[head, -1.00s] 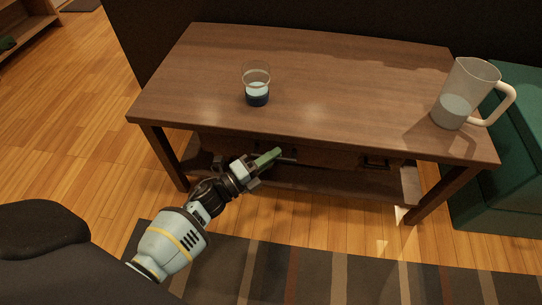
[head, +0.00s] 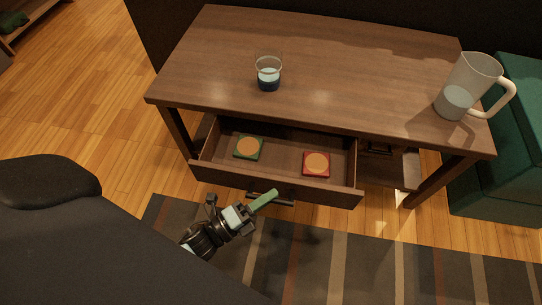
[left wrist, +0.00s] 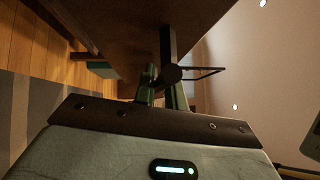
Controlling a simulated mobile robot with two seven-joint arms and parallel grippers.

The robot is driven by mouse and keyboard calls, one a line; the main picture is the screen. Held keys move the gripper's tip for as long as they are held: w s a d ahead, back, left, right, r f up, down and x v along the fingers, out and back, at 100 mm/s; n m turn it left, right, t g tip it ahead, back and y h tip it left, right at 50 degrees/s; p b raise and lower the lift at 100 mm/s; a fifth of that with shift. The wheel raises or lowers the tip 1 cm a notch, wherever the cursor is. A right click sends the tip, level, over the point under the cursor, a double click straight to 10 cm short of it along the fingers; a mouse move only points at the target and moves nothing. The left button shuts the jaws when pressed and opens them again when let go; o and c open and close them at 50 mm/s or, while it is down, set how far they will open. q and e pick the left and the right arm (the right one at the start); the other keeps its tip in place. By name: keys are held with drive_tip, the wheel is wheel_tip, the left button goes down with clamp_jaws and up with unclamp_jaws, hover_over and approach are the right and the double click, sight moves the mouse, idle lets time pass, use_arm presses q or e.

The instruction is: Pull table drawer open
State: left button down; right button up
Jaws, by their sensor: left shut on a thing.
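The table drawer (head: 272,182) is pulled out from the left part of the wooden table's (head: 330,70) front. Inside it lie a green coaster (head: 248,147) and a red coaster (head: 316,164), both with orange round centres. My left gripper (head: 268,198) is at the drawer's front, shut on the dark bar handle (head: 283,199). In the left wrist view, the green fingers (left wrist: 160,90) are around the handle, close against the drawer front. My right gripper is not in view.
A glass with dark and clear layers (head: 268,76) stands on the tabletop. A pitcher (head: 464,90) with liquid stands at the right edge. A green seat (head: 500,170) is beside the table. A striped rug (head: 350,260) lies in front.

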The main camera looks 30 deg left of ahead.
use_arm(q)
drive_tip(key=shift+s+d, duration=0.25)
drive_tip(key=shift+s, duration=0.6)
drive_tip(key=shift+s+d, duration=0.2)
drive_tip(key=shift+s, duration=0.6)
drive_tip(key=c, duration=1.5)
unclamp_jaws()
drive_tip(key=shift+o, duration=0.2)
